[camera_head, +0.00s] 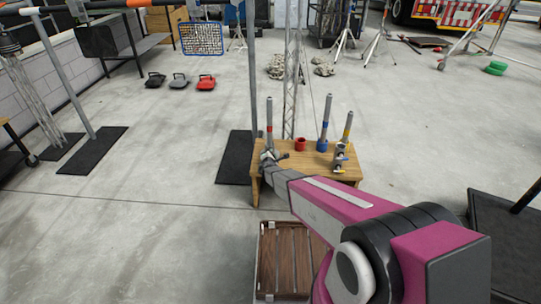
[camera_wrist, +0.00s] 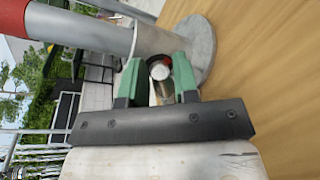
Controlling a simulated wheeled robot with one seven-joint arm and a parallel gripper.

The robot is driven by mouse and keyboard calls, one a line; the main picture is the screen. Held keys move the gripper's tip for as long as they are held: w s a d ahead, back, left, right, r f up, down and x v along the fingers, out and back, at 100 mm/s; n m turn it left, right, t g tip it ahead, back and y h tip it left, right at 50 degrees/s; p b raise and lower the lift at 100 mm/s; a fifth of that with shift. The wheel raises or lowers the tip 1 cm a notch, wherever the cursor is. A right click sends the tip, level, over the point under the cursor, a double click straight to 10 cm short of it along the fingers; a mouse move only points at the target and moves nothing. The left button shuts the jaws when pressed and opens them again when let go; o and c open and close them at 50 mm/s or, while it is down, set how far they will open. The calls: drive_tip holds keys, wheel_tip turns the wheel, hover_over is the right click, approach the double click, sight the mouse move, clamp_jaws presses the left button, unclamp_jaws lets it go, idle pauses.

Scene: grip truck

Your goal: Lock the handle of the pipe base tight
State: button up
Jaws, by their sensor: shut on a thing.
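A wooden bench (camera_head: 298,164) carries several upright pipes. The grey pipe with the red band (camera_head: 269,126) stands at its left end. In the wrist view this pipe (camera_wrist: 80,28) appears lying sideways and runs into a metal pipe base with a round flange (camera_wrist: 202,50) on the wood. My gripper (camera_wrist: 160,76) has green fingertips on either side of a small handle (camera_wrist: 160,72) with a round, pale end, beside the base socket. The gripper is shut on this handle. In the head view my arm hides most of the base and handle.
A slatted wooden crate (camera_head: 290,262) is on the floor in front. A black mat (camera_head: 236,158) lies left of the bench.

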drive_tip(key=m, duration=0.1)
drive_tip(key=m+y, duration=0.1)
drive_tip(key=m, duration=0.2)
drive_tip(key=shift+d+f, duration=0.2)
drive_tip(key=shift+f, duration=0.1)
idle(0.4)
drive_tip(key=o, duration=0.9)
drive_tip(key=s, duration=0.3)
drive_tip(key=s+r, duration=0.1)
drive_tip(key=s, duration=0.3)
drive_tip(key=s+r, duration=0.1)
drive_tip(key=s, duration=0.2)
drive_tip(key=shift+s, duration=0.35)
